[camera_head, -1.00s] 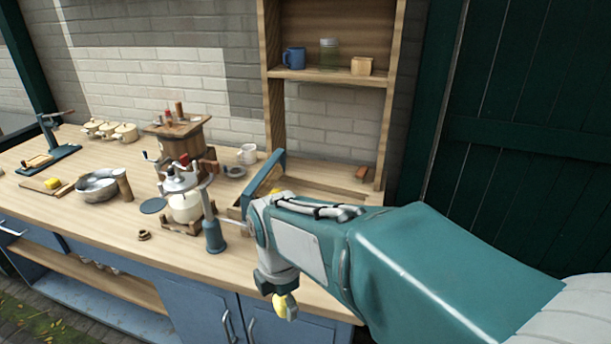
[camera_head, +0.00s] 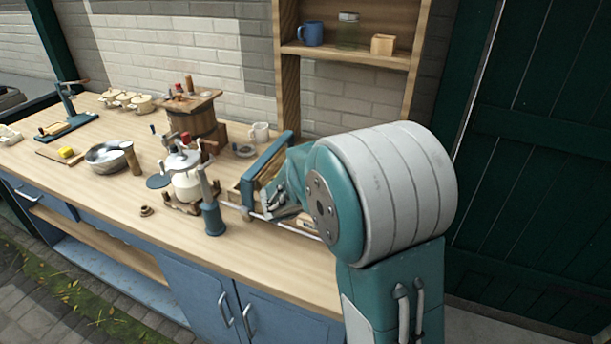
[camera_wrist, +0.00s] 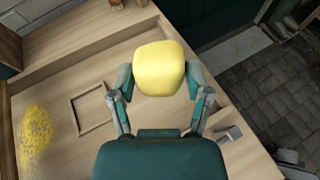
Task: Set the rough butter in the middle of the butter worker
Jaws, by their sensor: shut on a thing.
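The rough butter is a rounded yellow lump (camera_wrist: 160,66) held between the two fingers of my gripper (camera_wrist: 158,86) in the wrist view. Below it lies a pale wooden bed with a raised edge, a thin square outline (camera_wrist: 92,108) and a speckled yellow patch (camera_wrist: 35,138); the lump appears right of the square. In the head view, what looks like the butter worker (camera_head: 262,160), a wooden trough with a blue end, stands on the counter, partly behind my arm. The butter is hidden there. I cannot tell its height above the bed.
Farther left are a metal bowl (camera_head: 108,158) and a wooden churn tub (camera_head: 195,120). A shelf (camera_head: 345,55) rises behind. The counter's front edge (camera_head: 170,262) is clear.

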